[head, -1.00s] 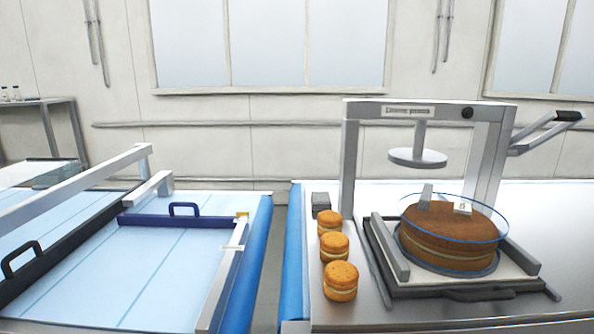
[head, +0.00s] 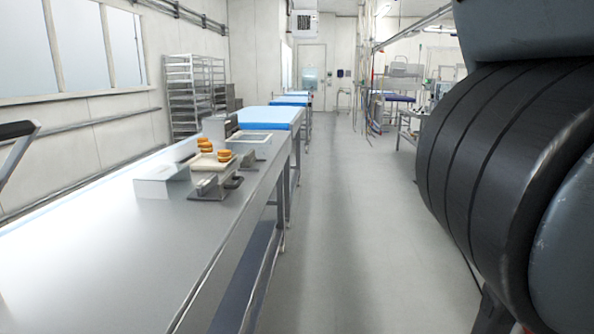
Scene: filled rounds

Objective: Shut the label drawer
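I cannot pick out the label drawer for certain in the head view. A low white box (head: 162,184) sits on the steel bench (head: 140,255), and a grey upright unit (head: 218,130) stands further back. Either could hold a drawer, but no open drawer front is clear at this distance. My gripper is not in view; only a large dark part of my own arm fills the right side.
A rack (head: 190,95) is by the wall. The floor aisle (head: 345,220) is clear.

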